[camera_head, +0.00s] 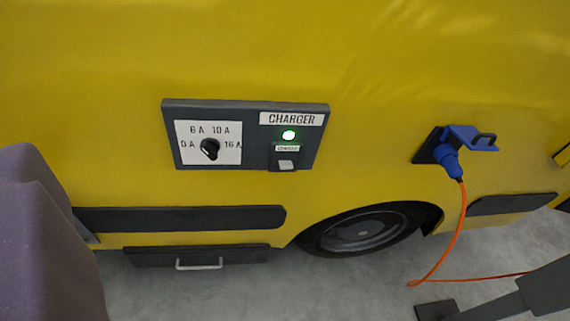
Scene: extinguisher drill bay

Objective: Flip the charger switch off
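The charger panel (250,109) is a dark grey plate on the yellow vehicle side, left of the picture's middle. Its right part carries a white CHARGER label (291,119), a lit green lamp (289,135) and, below a small label, the charger switch (286,165), a small pale rocker in a dark housing. The rocker's exact tilt is too small to tell. Its left part has a black rotary knob (209,150) on a white dial marked 0 A to 16 A. I cannot make out my gripper in this view, and nothing touches the switch.
A blue plug (449,161) with an orange cable (447,253) sits in a lidded socket at right. A wheel (363,232) and a drawer with a handle (199,265) are below the panel. Dark bars stand at lower right. A purple-grey shape fills the left edge.

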